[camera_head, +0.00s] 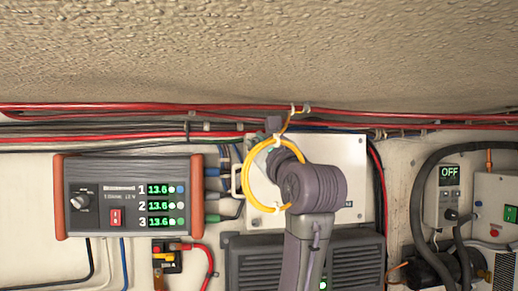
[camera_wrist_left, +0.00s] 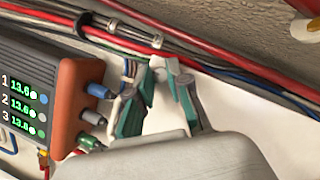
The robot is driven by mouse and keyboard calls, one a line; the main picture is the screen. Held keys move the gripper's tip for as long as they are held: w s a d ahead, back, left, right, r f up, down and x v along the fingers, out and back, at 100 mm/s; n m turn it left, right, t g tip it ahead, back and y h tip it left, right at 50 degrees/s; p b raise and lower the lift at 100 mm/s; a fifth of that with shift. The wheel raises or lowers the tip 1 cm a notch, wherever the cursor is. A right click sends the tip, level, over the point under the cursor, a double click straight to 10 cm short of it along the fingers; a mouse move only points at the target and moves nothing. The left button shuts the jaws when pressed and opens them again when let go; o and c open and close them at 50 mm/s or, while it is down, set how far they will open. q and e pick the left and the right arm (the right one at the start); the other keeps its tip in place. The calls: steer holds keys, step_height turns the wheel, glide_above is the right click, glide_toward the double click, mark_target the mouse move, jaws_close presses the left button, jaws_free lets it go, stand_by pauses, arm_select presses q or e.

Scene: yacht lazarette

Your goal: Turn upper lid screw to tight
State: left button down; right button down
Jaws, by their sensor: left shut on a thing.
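A white lid panel (camera_head: 340,160) is mounted on the wall in the middle of the head view, below the cable run. My left gripper (camera_head: 273,142) is at the upper left part of this panel, partly behind my own wrist. In the left wrist view its two teal-padded fingers (camera_wrist_left: 158,90) stand close against the white surface. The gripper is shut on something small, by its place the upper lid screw. The screw itself is hidden by the fingers, so its turn angle cannot be seen. My right gripper is in neither view.
Red and black cables (camera_head: 130,112) run along the wall just above the panel. A charger box (camera_head: 130,170) with green 13.6 readouts and plugged leads is at left. A dark finned box (camera_head: 355,262) is below. A white OFF switch unit (camera_head: 450,195) and black hoses are at right.

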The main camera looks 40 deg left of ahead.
arm_select(q)
steer(key=m+t+b, duration=0.1)
steer(key=m, duration=0.2)
steer(key=m+t+b, duration=0.1)
steer(key=m+t, duration=0.1)
steer(key=m, duration=0.1)
steer(key=shift+s+f+h+b, duration=0.2)
steer(key=shift+h+b, duration=0.1)
steer(key=shift+h, duration=0.1)
steer(key=m+t+h+b, duration=0.1)
steer(key=m, duration=0.2)
steer(key=m+t, duration=0.1)
steer(key=m, duration=0.1)
steer(key=shift+a+m+t+h+b, duration=0.15)
steer(key=shift+m+t+h+b, duration=0.15)
steer(key=shift+m+h+b, duration=0.1)
steer(key=m+t+h+b, duration=0.1)
steer(key=m, duration=0.2)
steer(key=m+h+b, duration=0.1)
steer(key=m, duration=0.2)
steer(key=shift+s+r+t+h, duration=0.1)
steer(key=shift+t+h, duration=0.2)
steer(key=shift+t, duration=0.1)
steer(key=shift+a+r+m+t+h+b, duration=0.1)
steer(key=shift+m+t+h+b, duration=0.3)
steer(key=shift+m, duration=0.9)
steer(key=shift+m+h+b, duration=0.2)
steer(key=shift+m+h, duration=0.5)
steer(key=shift+m, duration=0.6)
